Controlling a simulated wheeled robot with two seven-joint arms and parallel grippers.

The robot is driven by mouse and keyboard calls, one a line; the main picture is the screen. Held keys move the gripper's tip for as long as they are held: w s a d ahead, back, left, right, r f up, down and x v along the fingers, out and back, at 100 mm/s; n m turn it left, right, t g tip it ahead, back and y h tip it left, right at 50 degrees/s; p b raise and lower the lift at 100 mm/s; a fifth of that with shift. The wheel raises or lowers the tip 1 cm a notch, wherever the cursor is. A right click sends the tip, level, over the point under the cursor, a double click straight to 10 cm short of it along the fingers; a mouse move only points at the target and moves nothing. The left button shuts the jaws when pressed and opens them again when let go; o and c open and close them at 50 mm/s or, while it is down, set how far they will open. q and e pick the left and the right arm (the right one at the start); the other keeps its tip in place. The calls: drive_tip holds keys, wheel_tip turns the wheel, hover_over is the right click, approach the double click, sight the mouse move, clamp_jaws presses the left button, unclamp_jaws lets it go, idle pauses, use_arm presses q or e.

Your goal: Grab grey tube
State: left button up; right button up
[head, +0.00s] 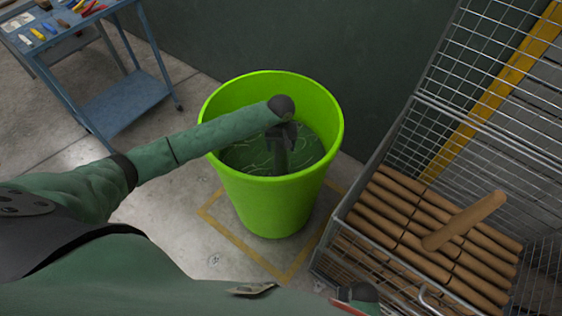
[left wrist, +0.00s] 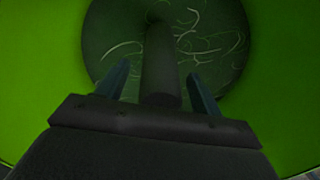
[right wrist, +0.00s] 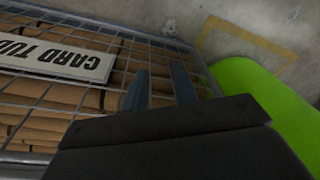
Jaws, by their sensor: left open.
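The grey tube (head: 282,158) stands roughly upright inside a bright green bin (head: 270,205). In the left wrist view the tube (left wrist: 160,62) rises between the two fingers of my left gripper (left wrist: 158,85). That gripper is open, with a finger on either side of the tube and a visible gap on each side. In the head view my left gripper (head: 281,135) is inside the bin mouth and hides the tube's upper part. My right gripper (right wrist: 160,85) is open and empty, close to a wire cage, with the green bin to its right.
A wire cage (head: 345,205) of brown cardboard tubes (head: 390,225) stands right of the bin; one tube (head: 465,221) sticks up from it. A sign (right wrist: 55,57) hangs on the cage. A blue tool cart (head: 120,100) is at upper left. Thin pale strands lie in the bin.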

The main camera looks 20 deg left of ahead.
use_arm(q)
drive_tip(key=c, duration=1.3)
